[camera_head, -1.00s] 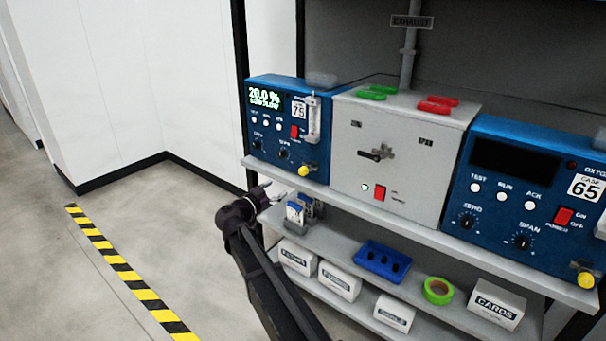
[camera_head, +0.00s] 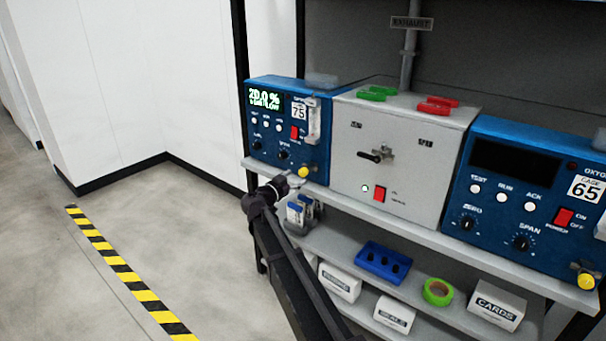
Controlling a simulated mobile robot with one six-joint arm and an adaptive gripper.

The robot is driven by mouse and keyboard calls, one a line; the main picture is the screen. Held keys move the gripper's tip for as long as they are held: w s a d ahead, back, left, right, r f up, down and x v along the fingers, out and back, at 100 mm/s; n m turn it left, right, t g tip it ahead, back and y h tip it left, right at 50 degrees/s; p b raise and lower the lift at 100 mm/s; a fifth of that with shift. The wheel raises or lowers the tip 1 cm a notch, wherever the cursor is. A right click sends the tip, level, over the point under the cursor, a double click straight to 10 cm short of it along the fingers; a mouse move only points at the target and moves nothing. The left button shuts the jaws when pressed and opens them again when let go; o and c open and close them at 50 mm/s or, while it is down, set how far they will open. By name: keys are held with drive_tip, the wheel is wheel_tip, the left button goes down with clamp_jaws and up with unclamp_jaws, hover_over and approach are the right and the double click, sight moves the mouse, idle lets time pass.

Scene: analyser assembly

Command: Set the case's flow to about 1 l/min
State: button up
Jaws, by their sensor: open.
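The blue case 75 (camera_head: 266,116) stands at the left end of the upper shelf with its green display lit, reading about 20.0 % with a line beneath that seems to say low flow. Its clear flow tube (camera_head: 313,118) is on the right of its front, and a yellow knob (camera_head: 303,172) sits below the tube. My gripper (camera_head: 292,181) is open and empty, just below and left of the yellow knob at the shelf edge. I cannot tell whether it touches the knob. A second blue case 65 (camera_head: 510,215) stands at the right with a dark display.
A grey box (camera_head: 400,190) with a lever and red switch stands between the cases. Green (camera_head: 377,93) and red (camera_head: 438,105) pieces lie on top. The lower shelf holds a blue tray (camera_head: 383,262), green tape (camera_head: 438,291) and white boxes (camera_head: 497,307). Open floor lies left.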

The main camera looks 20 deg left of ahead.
sight(301, 174)
drive_tip(key=shift+x, duration=2.25)
clamp_jaws()
